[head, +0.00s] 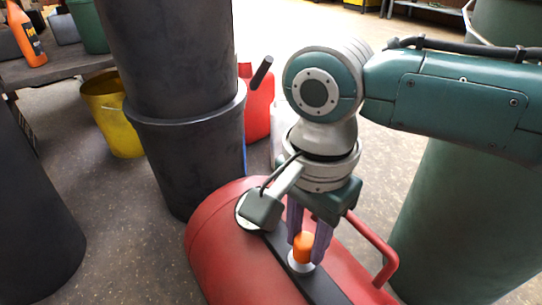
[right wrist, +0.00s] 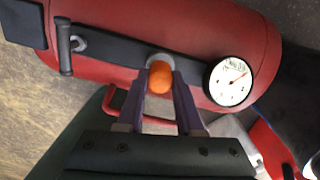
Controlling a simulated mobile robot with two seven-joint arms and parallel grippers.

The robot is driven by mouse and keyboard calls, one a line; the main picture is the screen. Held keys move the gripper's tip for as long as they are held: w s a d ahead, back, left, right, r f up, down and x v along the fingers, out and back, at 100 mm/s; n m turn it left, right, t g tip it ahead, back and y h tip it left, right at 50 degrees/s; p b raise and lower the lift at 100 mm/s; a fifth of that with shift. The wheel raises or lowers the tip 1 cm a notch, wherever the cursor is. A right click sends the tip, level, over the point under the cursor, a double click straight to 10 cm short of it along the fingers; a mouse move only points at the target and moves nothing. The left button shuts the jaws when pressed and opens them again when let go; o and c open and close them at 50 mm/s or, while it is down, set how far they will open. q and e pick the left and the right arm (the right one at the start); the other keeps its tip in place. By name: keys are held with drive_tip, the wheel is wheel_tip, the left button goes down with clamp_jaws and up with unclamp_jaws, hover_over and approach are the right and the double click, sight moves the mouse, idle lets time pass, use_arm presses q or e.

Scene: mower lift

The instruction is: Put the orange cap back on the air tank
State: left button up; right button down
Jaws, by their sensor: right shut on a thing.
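The orange cap (head: 303,246) is between the purple fingers of my right gripper (head: 309,240), which is shut on it. The cap is upright, right over a pale round fitting (head: 300,264) on the black top strip of the red air tank (head: 222,246). Whether the cap touches or sits on the fitting, I cannot tell. In the right wrist view the cap (right wrist: 160,77) shows between the fingertips, in front of the fitting (right wrist: 160,59) on the tank (right wrist: 120,20). My left gripper is not in view.
A round gauge (right wrist: 230,82) and a black-handled valve (right wrist: 66,47) are on the tank's strip. A red handle (head: 376,250) rises beside my gripper. Dark bins (head: 185,120), a yellow bucket (head: 112,115) and a red container (head: 258,105) stand behind.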

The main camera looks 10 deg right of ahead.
sight(306, 239)
drive_tip(key=shift+f, duration=0.55)
drive_tip(key=c, duration=0.8)
unclamp_jaws()
drive_tip(key=shift+c, duration=0.2)
wheel_tip(306, 239, up, 6)
drive_tip(key=p, duration=0.7)
wheel_tip(306, 239, up, 5)
drive_tip(key=p, duration=0.6)
